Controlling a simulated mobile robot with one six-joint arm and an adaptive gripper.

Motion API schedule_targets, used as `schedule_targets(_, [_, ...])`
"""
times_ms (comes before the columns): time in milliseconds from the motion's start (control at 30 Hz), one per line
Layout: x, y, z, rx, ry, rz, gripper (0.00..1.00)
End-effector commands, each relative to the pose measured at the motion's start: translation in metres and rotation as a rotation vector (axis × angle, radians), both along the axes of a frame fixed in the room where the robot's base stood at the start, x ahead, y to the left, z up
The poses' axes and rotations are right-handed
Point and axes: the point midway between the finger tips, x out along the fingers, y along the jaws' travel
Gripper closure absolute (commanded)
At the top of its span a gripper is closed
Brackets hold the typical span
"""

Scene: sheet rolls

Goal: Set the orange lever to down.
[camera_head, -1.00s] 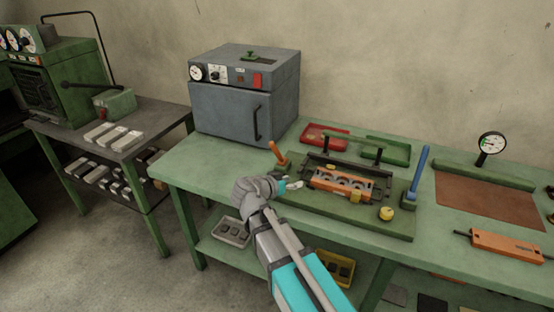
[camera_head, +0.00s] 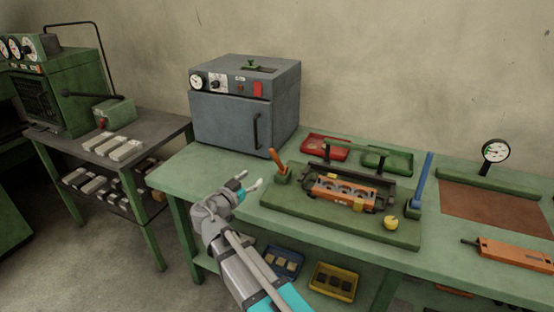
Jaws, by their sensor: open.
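The orange lever (camera_head: 277,160) stands at the left end of the green fixture plate (camera_head: 310,222). It rises from a small green base (camera_head: 284,176) and leans up and to the left. My gripper (camera_head: 251,181) is open and empty, to the left of and below the lever in the picture. Its fingertips appear apart from the lever, over the table near the plate's left edge. A blue lever (camera_head: 424,176) stands nearly upright at the plate's right end. An orange part (camera_head: 342,190) with round openings sits in the dark holder between the levers.
A grey oven (camera_head: 230,115) stands behind and left of the lever. Red (camera_head: 325,147) and green (camera_head: 390,159) trays lie behind the fixture. A yellow knob (camera_head: 390,223) is on the plate's right part. The green tabletop (camera_head: 195,170) left of my gripper is clear.

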Motion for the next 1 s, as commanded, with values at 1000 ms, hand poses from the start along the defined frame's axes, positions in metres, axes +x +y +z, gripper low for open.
schedule_targets(1000, [0.106, -0.059, 0.000, -0.001, 0.001, -0.004, 0.38])
